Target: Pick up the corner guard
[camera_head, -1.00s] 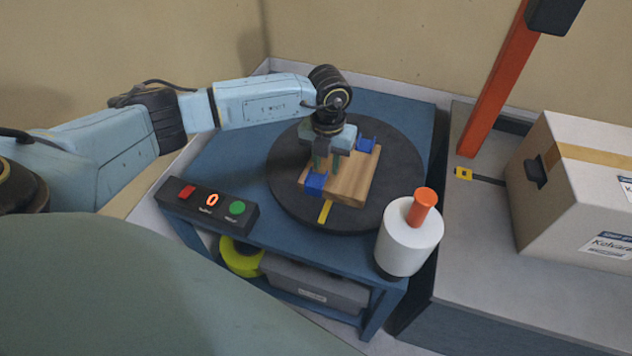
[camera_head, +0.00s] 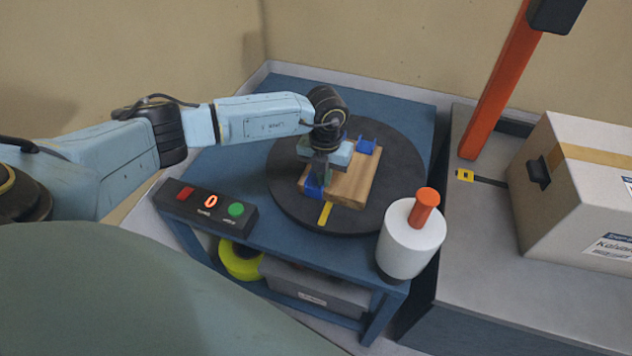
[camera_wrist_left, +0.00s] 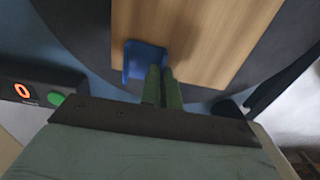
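A blue corner guard (camera_head: 312,188) sits at the near left corner of a wooden board (camera_head: 352,185). A second blue corner guard (camera_head: 367,147) is at the board's far edge. My left gripper (camera_head: 320,178) reaches down over the near guard. In the left wrist view its green fingers (camera_wrist_left: 162,75) are close together, with the tips at the right part of the near guard (camera_wrist_left: 139,62). They look shut on a thin part of it, though the contact is partly hidden. The guard still rests at the board. My right gripper is not in view.
The board lies on a dark round turntable (camera_head: 285,205) with a yellow mark (camera_head: 325,214). A button box (camera_head: 208,207) is at the front left of the blue table, and a white roll with an orange handle (camera_head: 411,245) at the front right. A carton (camera_head: 575,190) stands at right.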

